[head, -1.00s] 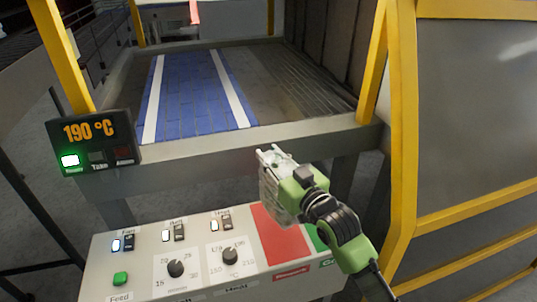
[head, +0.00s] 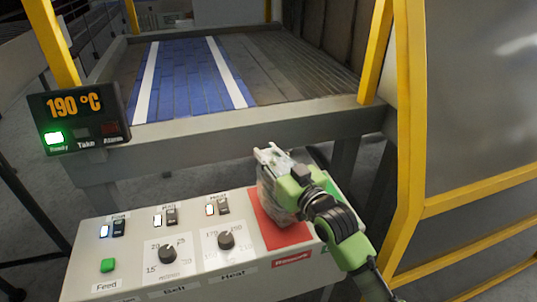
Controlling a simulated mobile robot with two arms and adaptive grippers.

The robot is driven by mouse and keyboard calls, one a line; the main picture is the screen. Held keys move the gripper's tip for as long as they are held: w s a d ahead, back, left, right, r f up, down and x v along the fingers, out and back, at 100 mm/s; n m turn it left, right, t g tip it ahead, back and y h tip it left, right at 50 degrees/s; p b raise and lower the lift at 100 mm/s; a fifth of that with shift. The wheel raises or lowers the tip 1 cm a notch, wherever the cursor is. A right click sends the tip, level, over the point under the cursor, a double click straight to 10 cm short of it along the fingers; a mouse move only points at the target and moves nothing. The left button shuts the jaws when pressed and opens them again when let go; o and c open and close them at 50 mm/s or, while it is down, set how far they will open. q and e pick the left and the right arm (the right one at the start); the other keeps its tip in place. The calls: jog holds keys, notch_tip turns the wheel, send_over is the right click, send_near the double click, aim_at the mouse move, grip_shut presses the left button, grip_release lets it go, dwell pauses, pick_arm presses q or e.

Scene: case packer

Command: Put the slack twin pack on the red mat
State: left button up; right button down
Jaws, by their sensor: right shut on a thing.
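The twin pack (head: 268,198), wrapped in clear, wrinkled film, hangs below the jaws of my right gripper (head: 268,153). My right gripper is shut on it. The red mat (head: 292,237) lies at the right end of the sloping control panel. The pack is in front of the mat's upper left part in the head view. I cannot tell whether it touches the mat. The gripper and its wrist hide part of the pack and the mat's right side. My left gripper is not in view.
The control panel (head: 135,262) carries switches, two dials and a green Feed button (head: 107,265). A display (head: 78,117) reads 190 °C with its Ready lamp lit. A blue conveyor belt (head: 190,80) lies behind. A yellow frame (head: 402,190) stands close on the right.

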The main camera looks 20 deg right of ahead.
jog(key=shift+f, duration=0.4)
jog(key=c, duration=1.7)
grip_release()
jog(key=shift+f+b, duration=0.25)
jog(key=shift+b, duration=0.05)
jog(key=v, duration=1.2)
jog(key=shift+r, duration=0.25)
jog(key=v, duration=0.8)
jog(key=shift+s, duration=0.1)
